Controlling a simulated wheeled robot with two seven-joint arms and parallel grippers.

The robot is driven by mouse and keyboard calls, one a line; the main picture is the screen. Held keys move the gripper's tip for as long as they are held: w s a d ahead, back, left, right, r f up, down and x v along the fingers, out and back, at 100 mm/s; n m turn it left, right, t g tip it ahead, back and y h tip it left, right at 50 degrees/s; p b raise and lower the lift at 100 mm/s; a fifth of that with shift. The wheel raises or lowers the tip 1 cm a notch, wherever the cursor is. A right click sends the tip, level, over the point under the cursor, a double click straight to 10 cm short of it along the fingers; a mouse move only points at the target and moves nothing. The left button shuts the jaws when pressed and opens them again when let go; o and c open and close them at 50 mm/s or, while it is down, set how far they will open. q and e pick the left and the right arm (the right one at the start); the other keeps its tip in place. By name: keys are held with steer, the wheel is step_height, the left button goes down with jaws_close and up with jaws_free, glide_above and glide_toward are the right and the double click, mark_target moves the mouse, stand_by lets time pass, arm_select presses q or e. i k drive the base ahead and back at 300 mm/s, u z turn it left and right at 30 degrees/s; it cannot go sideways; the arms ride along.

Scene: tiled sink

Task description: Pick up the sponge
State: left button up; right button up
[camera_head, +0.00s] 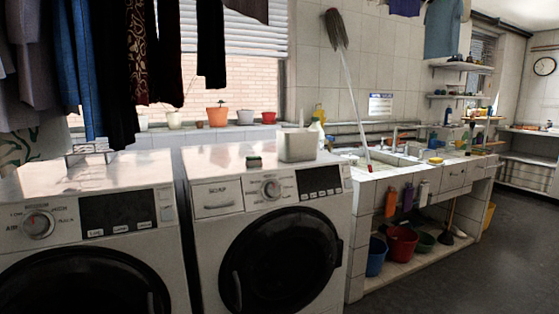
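Neither of my grippers is in view, and nothing is seen touching either item.
A pale grey box (297,145) and a bottle stand on the right machine. A mop (345,75) leans up from the sink (385,160). Clothes (140,50) hang at upper left. Buckets (402,243) sit under the counter. Dark floor (450,285) is open at lower right.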

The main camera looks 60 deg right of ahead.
mark_target(253, 162)
steer(key=z, duration=0.6)
steer(key=i, duration=0.75)
steer(key=z, duration=0.55)
